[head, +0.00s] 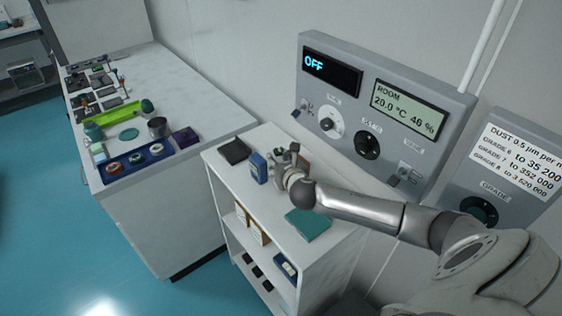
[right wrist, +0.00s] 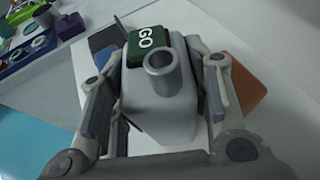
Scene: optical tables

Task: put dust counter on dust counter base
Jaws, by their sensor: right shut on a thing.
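The dust counter (right wrist: 160,95) is a grey box with a green "GO" display and a round metal nozzle on top. It fills the middle of the right wrist view. My right gripper (head: 288,163) is shut on it, one finger on each side, over the white shelf top. In the head view the gripper mostly hides the counter. A dark flat square piece (head: 234,151) lies at the shelf's far left corner, and a teal flat square (head: 308,223) lies nearer. I cannot tell which piece is the dust counter base. My left gripper is not in view.
The white shelf (head: 222,172) stands below a wall panel (head: 349,143) reading OFF. A cluttered bench (head: 193,93) is at left.

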